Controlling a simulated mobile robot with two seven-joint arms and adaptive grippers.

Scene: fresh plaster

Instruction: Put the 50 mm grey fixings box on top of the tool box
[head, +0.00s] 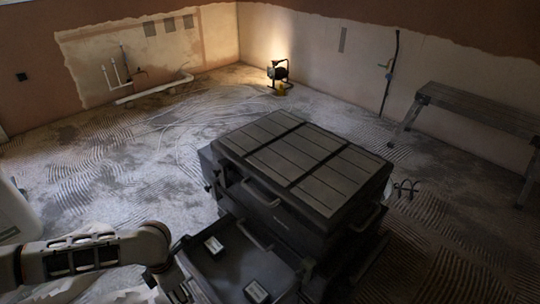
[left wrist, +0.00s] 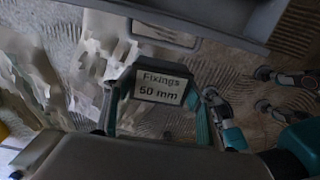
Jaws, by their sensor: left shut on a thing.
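The dark tool box (head: 300,165) stands in the middle of the head view, with a flat, ribbed, bare lid and handles on its sides. The grey 50 mm fixings box (left wrist: 150,112) shows in the left wrist view, its white label reading "Fixings 50 mm". My left gripper (left wrist: 156,118) is shut on it, with teal-edged fingers on either side. In the head view my left gripper (head: 180,284) is low at the front left of the tool box, partly hidden by my wrist. The held box cannot be clearly made out there. My right gripper is not in view.
A lower dark surface (head: 235,268) with two white labels juts out at the tool box's front. A trestle bench (head: 480,108) stands at the right wall and a lit work lamp (head: 278,73) at the back. Pale crumpled material lies at lower left.

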